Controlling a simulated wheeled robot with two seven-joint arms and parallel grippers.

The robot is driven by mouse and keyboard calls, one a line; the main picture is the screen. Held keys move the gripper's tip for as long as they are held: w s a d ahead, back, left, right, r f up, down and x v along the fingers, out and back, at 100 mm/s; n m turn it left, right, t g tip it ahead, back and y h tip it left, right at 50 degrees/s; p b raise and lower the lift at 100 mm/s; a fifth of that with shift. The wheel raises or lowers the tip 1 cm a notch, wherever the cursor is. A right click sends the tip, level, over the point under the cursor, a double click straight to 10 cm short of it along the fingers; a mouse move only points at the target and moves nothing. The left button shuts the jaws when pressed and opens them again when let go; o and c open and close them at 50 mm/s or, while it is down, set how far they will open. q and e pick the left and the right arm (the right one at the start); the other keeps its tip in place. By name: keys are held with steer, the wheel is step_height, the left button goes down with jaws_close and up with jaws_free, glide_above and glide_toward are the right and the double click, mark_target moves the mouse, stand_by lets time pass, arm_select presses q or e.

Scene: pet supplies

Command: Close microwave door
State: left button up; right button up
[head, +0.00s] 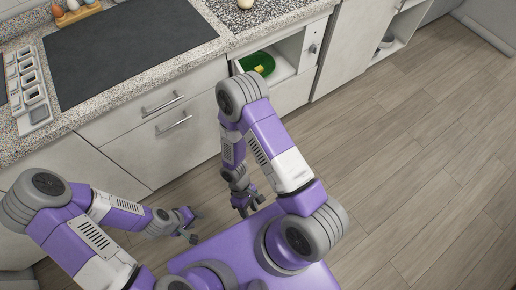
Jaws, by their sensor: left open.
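The microwave (311,46) sits in a niche under the counter at the upper middle. Its front is open, and a green dish (258,63) shows inside. Its control panel with a knob is on the right side. I cannot make out the door clearly; my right arm covers part of that area. My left gripper (194,226) is open and empty, low over the floor in front of the drawers and well away from the microwave. My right gripper (250,206) hangs near my base, below the microwave in the picture, with its small fingers apart and nothing between them.
The speckled counter (240,40) carries a dark cooktop (130,45), a grey compartment tray (30,90) and an egg holder (75,12). Drawers with bar handles (165,104) are below. An open shelf (398,32) stands at upper right. The wooden floor (430,160) on the right is clear.

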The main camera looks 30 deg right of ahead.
steer(key=w+d+n+h+b, duration=0.1)
steer(key=w+d+n+h, duration=0.1)
steer(key=d+n+h, duration=0.4)
steer(key=w+r+n+t+h+b, duration=0.3)
steer(key=w+r+n+t+h, duration=0.45)
steer(key=w+h, duration=0.55)
steer(key=w+d+r, duration=0.1)
steer(key=d+r, duration=0.1)
steer(key=d, duration=0.5)
steer(key=shift+w+m+y+b, duration=0.3)
steer(key=shift+m+b, duration=0.15)
steer(key=shift+d+t, duration=0.1)
steer(key=shift+t, duration=0.15)
jaws_close()
